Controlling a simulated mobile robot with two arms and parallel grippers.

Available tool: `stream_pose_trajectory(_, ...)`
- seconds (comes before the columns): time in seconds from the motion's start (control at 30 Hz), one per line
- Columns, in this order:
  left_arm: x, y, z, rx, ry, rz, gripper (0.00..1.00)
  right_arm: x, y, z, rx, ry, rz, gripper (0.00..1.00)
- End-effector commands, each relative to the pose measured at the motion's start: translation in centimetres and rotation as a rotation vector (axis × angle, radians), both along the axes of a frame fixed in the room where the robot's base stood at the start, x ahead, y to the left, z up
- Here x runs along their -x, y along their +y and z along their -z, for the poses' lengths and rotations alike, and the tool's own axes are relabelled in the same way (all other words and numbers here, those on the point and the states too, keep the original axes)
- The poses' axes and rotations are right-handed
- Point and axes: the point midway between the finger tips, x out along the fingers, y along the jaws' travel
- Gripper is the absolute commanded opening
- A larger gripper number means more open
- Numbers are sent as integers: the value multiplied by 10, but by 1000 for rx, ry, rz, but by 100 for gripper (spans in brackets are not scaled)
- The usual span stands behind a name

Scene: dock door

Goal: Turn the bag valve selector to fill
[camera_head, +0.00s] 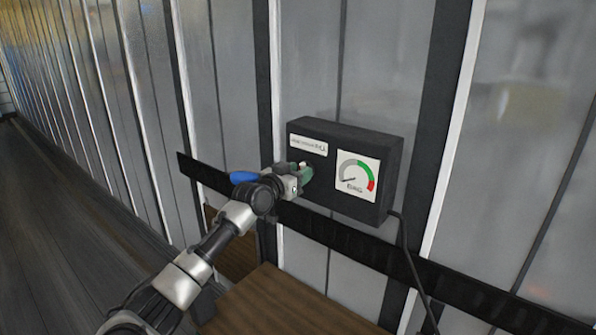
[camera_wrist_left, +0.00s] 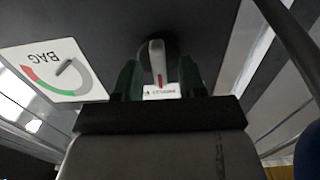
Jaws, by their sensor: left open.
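A dark box (camera_head: 345,140) is fixed to the wall panels. The bag valve selector, a grey lever with a red mark (camera_wrist_left: 157,62), shows in the left wrist view on a dark round base. My left gripper (camera_head: 304,175) is at the left part of the box front. In the left wrist view its green fingers (camera_wrist_left: 158,80) are open, one on each side of the lever; whether they touch it I cannot tell. In the head view the gripper hides the selector. The BAG gauge (camera_head: 357,175) has its needle toward the lower left. My right gripper is not in view.
A white label (camera_head: 308,144) is on the box's upper left; its text is unclear. A dark rail (camera_head: 330,233) runs along the wall below. A cable (camera_head: 408,250) hangs at the box's right. A brown wooden surface (camera_head: 285,305) lies below. Floor is open at left.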

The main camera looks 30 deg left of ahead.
Motion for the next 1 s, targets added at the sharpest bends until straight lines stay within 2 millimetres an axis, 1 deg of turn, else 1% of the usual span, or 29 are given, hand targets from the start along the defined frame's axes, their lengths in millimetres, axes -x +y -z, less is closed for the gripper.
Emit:
stream_pose_trajectory(0.2,0,0,0,0,0,0,40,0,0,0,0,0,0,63)
stream_pose_trajectory(0.27,0,0,0,0,0,0,33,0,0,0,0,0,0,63)
stream_pose_trajectory(0.4,0,0,0,0,0,1,11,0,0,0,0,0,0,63)
stream_pose_trajectory(0.47,0,0,0,0,0,0,2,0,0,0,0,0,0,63)
stream_pose_trajectory(0.5,0,0,0,0,0,1,0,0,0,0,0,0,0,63)
stream_pose_trajectory(0.77,0,0,1,-18,-1,0,0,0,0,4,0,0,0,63)
stream_pose_trajectory(1.0,0,-1,3,-125,-11,0,0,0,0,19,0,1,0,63)
